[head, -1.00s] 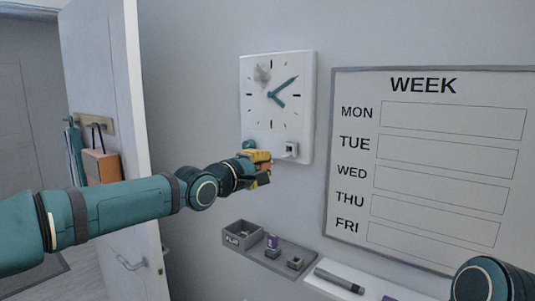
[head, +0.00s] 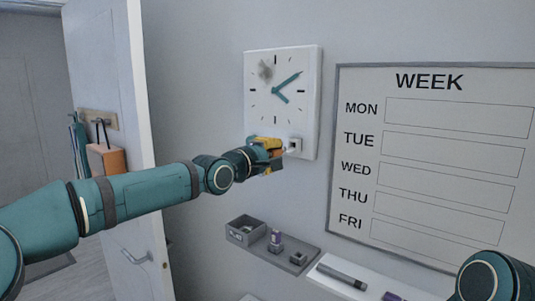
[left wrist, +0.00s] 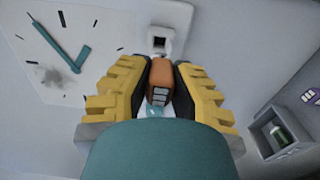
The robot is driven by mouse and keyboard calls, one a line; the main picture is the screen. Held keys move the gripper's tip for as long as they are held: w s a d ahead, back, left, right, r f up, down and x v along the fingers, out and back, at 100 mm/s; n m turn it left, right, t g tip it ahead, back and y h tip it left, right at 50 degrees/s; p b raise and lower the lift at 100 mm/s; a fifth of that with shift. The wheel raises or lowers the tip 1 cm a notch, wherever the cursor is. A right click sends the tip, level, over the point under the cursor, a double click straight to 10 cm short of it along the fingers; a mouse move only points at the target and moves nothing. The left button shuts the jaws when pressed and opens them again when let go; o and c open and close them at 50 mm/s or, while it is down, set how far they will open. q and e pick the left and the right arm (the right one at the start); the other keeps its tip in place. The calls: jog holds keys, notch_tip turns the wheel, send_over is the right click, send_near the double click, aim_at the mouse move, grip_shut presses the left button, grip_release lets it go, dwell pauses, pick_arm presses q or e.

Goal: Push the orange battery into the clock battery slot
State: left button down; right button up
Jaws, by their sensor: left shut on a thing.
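The white square clock (head: 284,95) with teal hands hangs on the wall. Its battery slot (head: 296,144), a small pale box with a dark square opening, sits at its lower right edge; it also shows in the left wrist view (left wrist: 160,40). My left gripper (head: 277,151) has yellow fingers and is shut on the orange battery (left wrist: 161,76). In the left wrist view the battery points at the slot opening, with a small gap between them. In the head view the fingers mostly hide the battery. My right gripper is out of view.
Below the clock is a grey shelf (head: 262,254) with an open box (head: 245,230) and a purple battery (head: 276,241). A dark cylinder (head: 341,276) lies on a white ledge to the right. A week whiteboard (head: 430,165) hangs right of the clock.

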aim_at(283, 149)
pick_arm(q)
jog(key=shift+p+x, duration=0.45)
jog(key=shift+x, duration=0.9)
jog(key=shift+b, duration=0.4)
dwell(0.8)
jog(key=shift+w+d+p, duration=0.4)
jog(key=shift+w+p, duration=0.1)
jog(key=shift+w, duration=0.1)
dwell(0.4)
jog(key=shift+s+a+b, duration=0.25)
jog(key=shift+s+b, duration=0.15)
jog(key=shift+b, duration=0.2)
jog(key=shift+b, duration=0.55)
dwell(1.6)
jog(key=shift+w+d+p, duration=0.25)
jog(key=shift+w+p, duration=0.2)
dwell(0.3)
